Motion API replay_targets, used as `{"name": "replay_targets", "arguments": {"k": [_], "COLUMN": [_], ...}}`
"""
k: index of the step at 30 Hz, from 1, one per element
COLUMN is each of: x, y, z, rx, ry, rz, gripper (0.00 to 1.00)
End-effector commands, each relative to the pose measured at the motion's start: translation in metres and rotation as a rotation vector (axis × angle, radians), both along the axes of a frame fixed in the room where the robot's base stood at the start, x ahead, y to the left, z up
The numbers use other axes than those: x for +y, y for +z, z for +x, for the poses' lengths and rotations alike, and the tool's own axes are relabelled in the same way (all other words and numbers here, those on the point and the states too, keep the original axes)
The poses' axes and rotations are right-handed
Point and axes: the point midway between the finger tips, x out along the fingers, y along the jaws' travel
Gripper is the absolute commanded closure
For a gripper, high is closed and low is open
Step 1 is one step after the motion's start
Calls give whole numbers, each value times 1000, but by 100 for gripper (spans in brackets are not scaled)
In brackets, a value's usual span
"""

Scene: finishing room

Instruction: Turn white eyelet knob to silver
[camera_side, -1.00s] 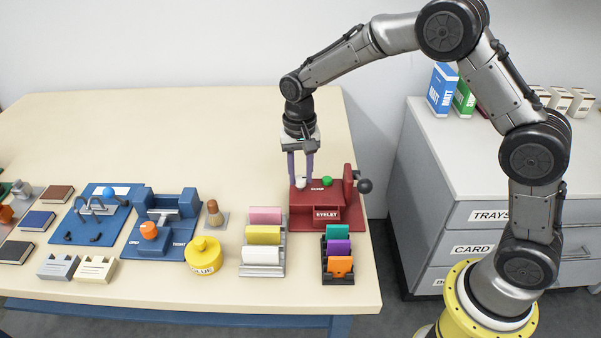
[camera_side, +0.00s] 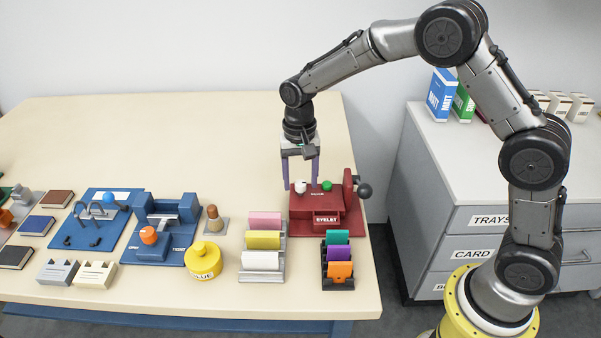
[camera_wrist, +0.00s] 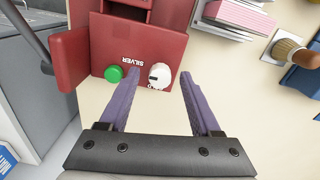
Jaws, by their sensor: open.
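The red eyelet machine (camera_side: 325,223) stands at the right end of the table. Its white knob (camera_side: 301,187) and a green knob (camera_side: 327,186) sit on its top. In the wrist view the white knob (camera_wrist: 160,76) has a dark mark near its edge, beside the printed word SILVER; a second word is partly hidden by the knob. The green knob (camera_wrist: 114,74) is to its left. My gripper (camera_side: 301,187) is open, its purple fingers at the back of the machine. In the wrist view my gripper (camera_wrist: 160,78) has its fingers spread on either side of the white knob, apart from it.
A lever with a dark ball (camera_side: 364,190) stands at the machine's right. A wooden-handled tool (camera_side: 214,219) and blue machines stand left. The table behind is clear.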

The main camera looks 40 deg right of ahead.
Motion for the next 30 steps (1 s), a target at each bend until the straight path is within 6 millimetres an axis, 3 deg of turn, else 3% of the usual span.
{"name": "replay_targets", "arguments": {"k": [5,21,30], "x": [0,2,2], "y": [16,120,138], "z": [2,2,1], "rx": [-6,-3,0], "ry": [0,0,0], "rz": [1,0,0], "gripper": [35,35,35]}}
